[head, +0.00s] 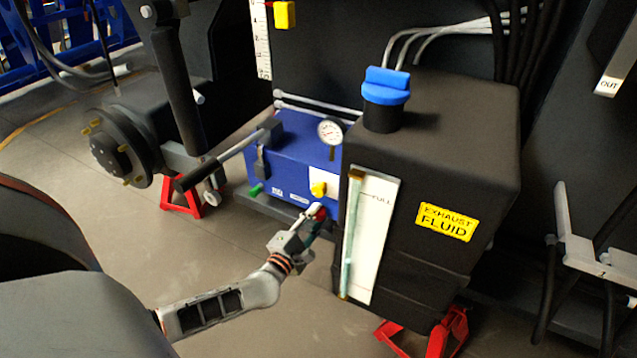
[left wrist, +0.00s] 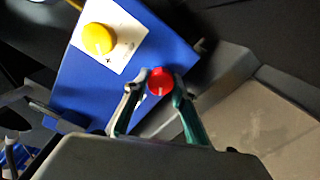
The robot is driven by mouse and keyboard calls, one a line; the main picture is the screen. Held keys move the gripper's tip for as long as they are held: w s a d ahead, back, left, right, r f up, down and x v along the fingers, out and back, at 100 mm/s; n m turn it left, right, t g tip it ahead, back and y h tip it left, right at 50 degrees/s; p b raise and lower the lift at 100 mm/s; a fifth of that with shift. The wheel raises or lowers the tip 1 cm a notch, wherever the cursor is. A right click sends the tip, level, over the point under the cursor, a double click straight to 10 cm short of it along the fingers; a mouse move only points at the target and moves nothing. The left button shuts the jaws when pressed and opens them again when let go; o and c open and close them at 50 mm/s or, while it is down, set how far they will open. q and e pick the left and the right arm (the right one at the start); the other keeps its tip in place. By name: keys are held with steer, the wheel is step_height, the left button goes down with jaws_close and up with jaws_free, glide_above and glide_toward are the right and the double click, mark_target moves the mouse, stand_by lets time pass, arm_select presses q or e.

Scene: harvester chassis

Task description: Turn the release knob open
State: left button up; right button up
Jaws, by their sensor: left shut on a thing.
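The red knob (left wrist: 161,81) sits at the edge of the blue pump box (head: 290,150), between the two fingers of my left gripper (left wrist: 157,90). The fingers are shut on it. In the head view the red knob (head: 320,212) shows at the tip of my left gripper (head: 312,220), at the lower right of the blue box. A yellow knob (left wrist: 98,39) with a pointer line sits on a white plate beside it; it also shows in the head view (head: 319,189). Which knob is the release knob cannot be read. My right gripper is not in view.
A black exhaust fluid tank (head: 440,150) with a blue cap (head: 386,86) stands close to the right of my left gripper. A pump lever (head: 222,158) and a gauge (head: 331,131) are on the blue box. Red stands (head: 182,193) rest on the floor.

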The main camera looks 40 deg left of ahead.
arm_select(q)
steer(key=n, duration=0.1)
steer(key=n+b, duration=0.1)
steer(key=shift+s+f+n, duration=0.15)
steer(key=shift+f+n, duration=0.25)
steer(key=shift+n, duration=0.4)
steer(key=shift+d+n+b, duration=0.1)
steer(key=shift+n+b, duration=0.25)
steer(key=shift+n, duration=0.05)
steer(key=shift+n+b, duration=0.4)
steer(key=shift+n, duration=0.5)
steer(key=shift+r+n, duration=0.2)
steer(key=shift+n, duration=0.5)
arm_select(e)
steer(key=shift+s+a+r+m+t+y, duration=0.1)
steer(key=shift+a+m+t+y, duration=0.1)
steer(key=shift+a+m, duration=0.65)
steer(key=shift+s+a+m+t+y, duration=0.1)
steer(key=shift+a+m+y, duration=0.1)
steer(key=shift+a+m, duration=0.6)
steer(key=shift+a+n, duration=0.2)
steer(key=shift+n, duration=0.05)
arm_select(q)
steer(key=o, duration=1.1)
steer(key=shift+r, duration=0.1)
